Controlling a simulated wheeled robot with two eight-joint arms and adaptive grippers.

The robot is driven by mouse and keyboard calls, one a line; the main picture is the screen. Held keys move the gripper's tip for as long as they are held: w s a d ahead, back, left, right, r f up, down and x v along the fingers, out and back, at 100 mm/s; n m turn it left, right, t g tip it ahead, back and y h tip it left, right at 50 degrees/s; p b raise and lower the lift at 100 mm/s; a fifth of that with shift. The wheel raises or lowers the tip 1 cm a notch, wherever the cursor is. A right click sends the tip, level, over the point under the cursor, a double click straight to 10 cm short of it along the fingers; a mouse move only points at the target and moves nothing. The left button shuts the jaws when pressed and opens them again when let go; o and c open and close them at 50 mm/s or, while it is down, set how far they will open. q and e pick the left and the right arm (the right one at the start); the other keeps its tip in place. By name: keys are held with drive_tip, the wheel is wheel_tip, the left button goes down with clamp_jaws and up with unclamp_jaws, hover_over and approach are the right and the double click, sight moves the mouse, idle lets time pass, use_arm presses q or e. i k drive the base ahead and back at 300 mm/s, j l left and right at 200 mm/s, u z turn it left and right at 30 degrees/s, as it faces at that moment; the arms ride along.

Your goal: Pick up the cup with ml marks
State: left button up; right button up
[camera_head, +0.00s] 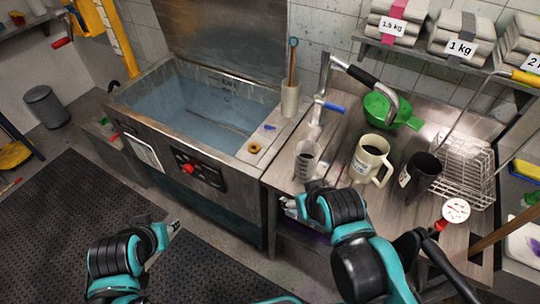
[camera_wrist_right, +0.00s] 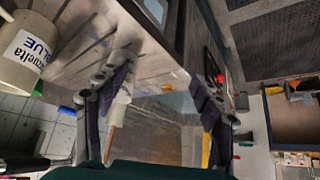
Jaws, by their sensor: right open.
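The cup with ml marks (camera_head: 306,160) is a grey, see-through beaker with dark markings. It stands upright on the steel counter in the head view, left of the cream mug. My right gripper (camera_wrist_right: 162,95) is open in the wrist view, with nothing clearly between its fingers. In the head view the right gripper (camera_head: 306,196) is just in front of and below the cup, partly hidden by its own wrist. I cannot make out the cup for certain in the wrist view. My left gripper (camera_head: 173,227) is over the floor mat, away from the counter; its finger opening is unclear.
The labelled cream mug (camera_head: 370,160) and a black cup (camera_head: 419,176) stand right of the marked cup. A green bowl (camera_head: 386,109), a tap (camera_head: 325,100) and a wire basket (camera_head: 465,165) are behind and beside them. A basin (camera_head: 215,103) lies left.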

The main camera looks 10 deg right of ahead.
sight(307, 152)
drive_tip(key=j+z, duration=0.2)
drive_tip(key=j, duration=0.45)
drive_tip(key=k+j+z, duration=0.2)
drive_tip(key=j, duration=0.4)
drive_tip(key=i, duration=0.05)
